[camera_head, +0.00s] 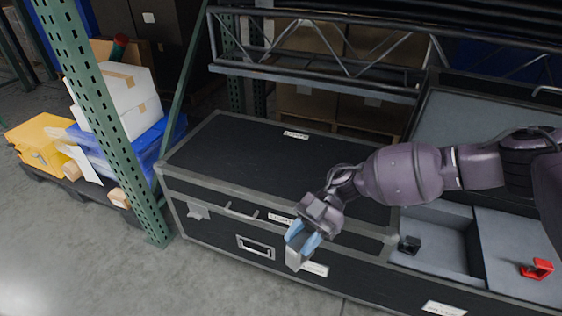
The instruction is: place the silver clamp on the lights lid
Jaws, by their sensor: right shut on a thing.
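The silver clamp (294,259) is a small pale grey piece between the blue fingertips of my right gripper (302,240). The gripper is shut on it and partly hides it. The lights lid (245,160) is the closed black top of a long case with metal edges, and it has a pale label at its back edge. My right arm comes in from the right, over the right part of the lid. The gripper and clamp show in front of the case's front face; their exact height and distance from it are hard to tell. My left gripper is not in view.
Right of the lid, an open grey-lined compartment (432,252) holds a black clamp (409,245); a red clamp (537,268) lies farther right. A green rack post (100,110) stands at the left, beside a yellow case (42,138). Metal trusses (320,75) lie behind. The lid's left part is clear.

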